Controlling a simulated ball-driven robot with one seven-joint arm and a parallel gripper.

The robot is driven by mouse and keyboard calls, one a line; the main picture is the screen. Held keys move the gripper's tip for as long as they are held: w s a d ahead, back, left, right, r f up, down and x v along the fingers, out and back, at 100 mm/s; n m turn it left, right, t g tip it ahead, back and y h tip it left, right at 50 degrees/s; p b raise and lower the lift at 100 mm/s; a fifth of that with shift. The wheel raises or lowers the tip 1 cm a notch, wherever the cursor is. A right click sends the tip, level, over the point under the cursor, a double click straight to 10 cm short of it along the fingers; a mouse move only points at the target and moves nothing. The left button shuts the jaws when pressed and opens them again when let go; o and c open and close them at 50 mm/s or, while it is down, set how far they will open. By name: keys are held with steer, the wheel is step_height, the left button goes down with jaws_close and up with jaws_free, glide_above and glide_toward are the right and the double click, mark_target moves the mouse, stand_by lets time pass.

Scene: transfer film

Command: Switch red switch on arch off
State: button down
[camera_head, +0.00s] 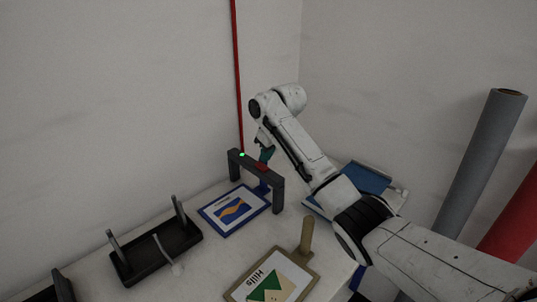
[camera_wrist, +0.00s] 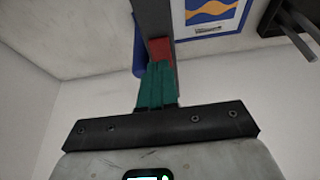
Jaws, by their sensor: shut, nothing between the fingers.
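A dark grey arch (camera_head: 277,190) stands on the white table by the wall. The red switch (camera_head: 261,167) is on top of its crossbar, and a green light (camera_head: 242,155) glows near the bar's left end. My gripper (camera_head: 266,156) has green fingers and is just above the bar at the switch. In the wrist view the shut, empty fingers (camera_wrist: 157,84) reach to the red switch (camera_wrist: 160,49) on the arch (camera_wrist: 152,15) and partly cover it. I cannot tell whether they touch it.
A black stand with upright posts (camera_head: 153,262) is at the left. A framed picture with a green design (camera_head: 239,291) and a wooden peg (camera_head: 306,236) are in front. Rolls (camera_head: 482,165) stand at the right.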

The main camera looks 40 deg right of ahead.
steer(key=b+v, duration=0.2)
steer(key=v, duration=0.9)
steer(key=shift+r, duration=0.3)
steer(key=shift+w, duration=0.1)
steer(key=w+b, duration=0.1)
steer(key=b, duration=0.8)
steer(key=shift+w+a+b, duration=0.1)
steer(key=shift+w+b, duration=0.1)
steer(key=shift+b, duration=0.15)
steer(key=shift+b, duration=1)
steer(key=shift+a+r, duration=0.1)
steer(key=shift+r, duration=0.1)
